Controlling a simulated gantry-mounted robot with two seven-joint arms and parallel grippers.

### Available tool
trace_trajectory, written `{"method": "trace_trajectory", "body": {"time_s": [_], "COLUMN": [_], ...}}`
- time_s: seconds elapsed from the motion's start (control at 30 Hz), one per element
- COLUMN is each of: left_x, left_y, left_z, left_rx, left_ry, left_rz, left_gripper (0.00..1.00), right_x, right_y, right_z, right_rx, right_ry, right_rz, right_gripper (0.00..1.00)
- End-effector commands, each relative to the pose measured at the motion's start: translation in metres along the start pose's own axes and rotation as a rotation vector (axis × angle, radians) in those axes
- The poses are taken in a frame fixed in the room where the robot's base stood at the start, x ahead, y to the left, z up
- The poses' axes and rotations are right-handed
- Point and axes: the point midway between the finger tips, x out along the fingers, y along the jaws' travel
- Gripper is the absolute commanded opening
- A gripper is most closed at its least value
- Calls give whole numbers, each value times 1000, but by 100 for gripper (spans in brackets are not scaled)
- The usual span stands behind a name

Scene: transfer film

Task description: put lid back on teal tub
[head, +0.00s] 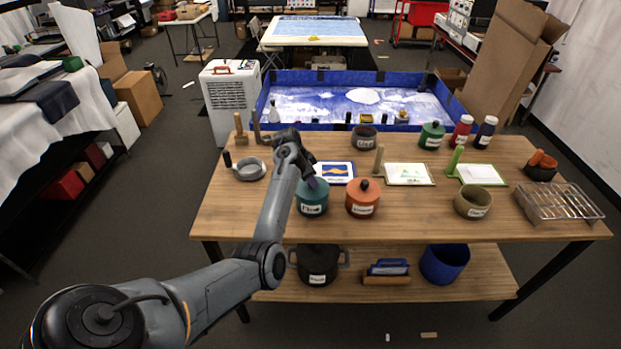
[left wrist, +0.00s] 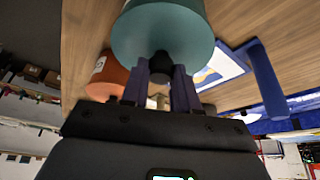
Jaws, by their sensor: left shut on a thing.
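The teal tub (head: 312,208) stands on the wooden table, left of the orange tub, with a pale label on its front. My left gripper (head: 316,184) is over its top and partly hides it. In the left wrist view, my left gripper (left wrist: 161,90) is shut on the dark knob (left wrist: 160,64) of the teal lid (left wrist: 162,38), whose round face fills the top of the picture. The lid is at the tub's top. I cannot tell whether it is fully seated or slightly above the rim. My right gripper is not in view.
The lidded orange tub (head: 362,200) stands close on the right. A picture card in a blue-edged frame (head: 335,172) lies behind. A grey pan (head: 249,170) is to the left, an olive pot (head: 473,203) and wire rack (head: 561,203) to the right. Table front near the tubs is clear.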

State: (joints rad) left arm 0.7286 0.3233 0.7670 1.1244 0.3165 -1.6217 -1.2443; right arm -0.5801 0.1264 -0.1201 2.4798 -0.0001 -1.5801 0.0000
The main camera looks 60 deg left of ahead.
Motion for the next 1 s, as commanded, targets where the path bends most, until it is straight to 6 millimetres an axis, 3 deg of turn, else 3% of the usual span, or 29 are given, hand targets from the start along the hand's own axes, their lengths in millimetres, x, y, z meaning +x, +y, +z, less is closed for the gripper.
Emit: {"method": "trace_trajectory", "body": {"time_s": [1.0], "left_x": [1], "left_y": [0], "left_z": [0], "left_rx": [0], "left_ry": [-1], "left_rz": [2], "left_gripper": [0], "right_x": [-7], "right_y": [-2], "right_z": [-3], "right_rx": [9], "right_ry": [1], "right_rz": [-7], "right_gripper": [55]}}
